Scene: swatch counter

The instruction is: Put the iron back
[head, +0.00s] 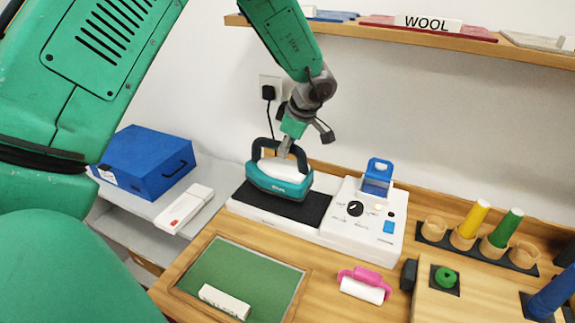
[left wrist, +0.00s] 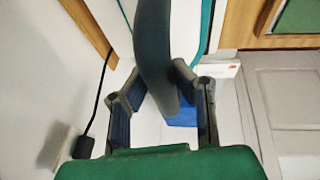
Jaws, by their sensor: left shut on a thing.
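The iron (head: 278,184) is teal and white with a dark looped handle. My left gripper (head: 286,150) is shut on that handle from above; the left wrist view shows the dark handle (left wrist: 153,45) between the fingers (left wrist: 160,82). The iron is roughly level over the dark pad (head: 300,208) of the white station (head: 362,235), towards its back left. I cannot tell whether its sole touches the pad. The station's right part has a black knob, a blue button and a blue clear-topped tank (head: 378,178). My right gripper is not in view.
A green mat (head: 240,268) with a white block (head: 224,301) lies in front. A pink-handled roller (head: 364,285) is to its right. A cup rack (head: 478,245) with yellow and green cones stands right. A blue case (head: 145,160) is left. The wool shelf (head: 430,32) hangs above.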

